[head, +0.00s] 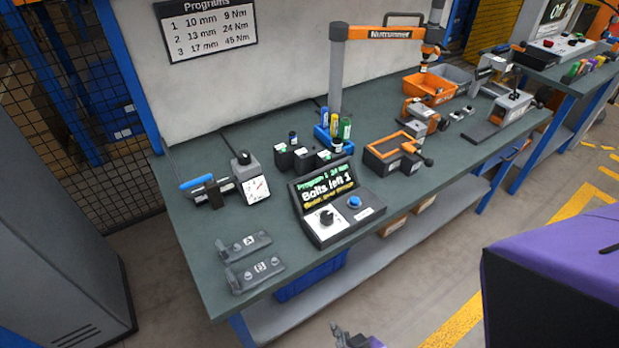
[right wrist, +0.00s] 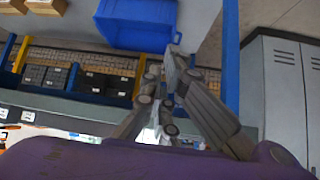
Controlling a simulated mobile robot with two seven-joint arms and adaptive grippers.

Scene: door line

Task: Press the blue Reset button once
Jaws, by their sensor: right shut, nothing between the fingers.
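The blue button (head: 354,202) sits on the sloped front panel of a dark controller box (head: 338,226) on the green workbench. A label lies by it, too small to read. A black knob on a white plate is to its left. The screen (head: 326,190) above reads "Bolts left 1", with smaller lines around it. My right gripper (head: 343,334) is at the bottom edge of the head view, in front of and below the bench edge, well apart from the button. In the right wrist view its fingers (right wrist: 171,75) are shut and empty. My left gripper is not in view.
Two grey blocks, A (head: 244,246) and B (head: 257,274), lie left of the controller. Black boxes and a blue bottle holder (head: 333,143) are behind the screen. A blue bin (head: 312,276) sits under the bench.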

